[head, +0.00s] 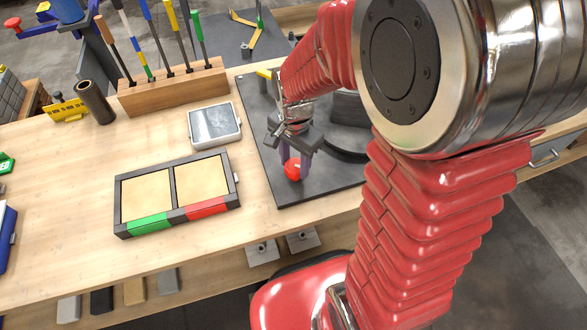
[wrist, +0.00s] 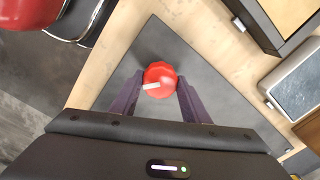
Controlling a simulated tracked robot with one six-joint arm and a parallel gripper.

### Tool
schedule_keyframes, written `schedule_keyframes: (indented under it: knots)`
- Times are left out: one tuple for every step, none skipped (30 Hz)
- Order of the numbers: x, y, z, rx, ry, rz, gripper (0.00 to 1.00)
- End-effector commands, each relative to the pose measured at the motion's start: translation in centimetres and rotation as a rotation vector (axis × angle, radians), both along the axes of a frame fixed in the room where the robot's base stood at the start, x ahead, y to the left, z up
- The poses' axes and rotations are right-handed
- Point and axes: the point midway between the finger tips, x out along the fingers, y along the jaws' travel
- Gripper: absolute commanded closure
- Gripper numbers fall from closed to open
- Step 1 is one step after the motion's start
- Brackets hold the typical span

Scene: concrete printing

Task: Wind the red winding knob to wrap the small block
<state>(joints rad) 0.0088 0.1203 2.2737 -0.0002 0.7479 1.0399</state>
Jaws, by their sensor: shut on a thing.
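The red winding knob (head: 294,170) sits at the near left part of a dark grey plate (head: 282,190) on the workbench. In the wrist view the round knob (wrist: 160,79) shows with a pale mark on its left side. My gripper (head: 293,165) reaches down over it, with its two purple fingers on either side, shut on the knob. The gripper also shows in the wrist view (wrist: 158,88). A dark round part (head: 345,135) stands on the plate behind, partly hidden by my arm. The small block cannot be made out.
A two-compartment tray (head: 178,218) with green and red front strips lies to the left. A small grey-topped box (head: 214,123) sits behind it. A wooden rack (head: 172,87) holds several tools, beside a dark tube (head: 95,101). Bare bench lies at left.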

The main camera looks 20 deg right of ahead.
Motion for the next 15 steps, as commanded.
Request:
schedule_keyframes:
  knots:
    - [0.02, 0.01, 0.00, 0.000, -0.001, 0.000, 0.75]
    - [0.02, 0.01, 0.00, 0.000, -0.001, 0.000, 0.77]
    - [0.03, 0.01, 0.00, 0.000, -0.001, 0.000, 0.79]
    - [0.03, 0.01, 0.00, 0.000, -0.001, 0.000, 0.80]
    - [0.03, 0.01, 0.00, 0.000, -0.001, 0.000, 0.80]
    - [0.02, 0.02, 0.00, 0.000, -0.001, 0.000, 0.80]
    - [0.02, 0.02, 0.00, 0.000, -0.001, 0.000, 0.80]
    - [0.02, 0.02, 0.00, 0.000, -0.001, 0.000, 0.80]
    - [0.03, 0.03, 0.00, 0.000, -0.001, 0.000, 0.80]
    - [0.03, 0.03, 0.00, 0.000, -0.001, 0.000, 0.80]
    - [0.03, 0.03, 0.00, 0.000, -0.001, 0.001, 0.80]
    - [0.03, 0.03, 0.00, 0.001, -0.001, 0.004, 0.80]
    - [0.03, 0.03, 0.01, 0.001, -0.001, 0.010, 0.80]
    - [0.03, 0.03, 0.00, 0.001, -0.001, 0.019, 0.80]
    - [0.03, 0.03, 0.00, 0.001, -0.001, 0.036, 0.80]
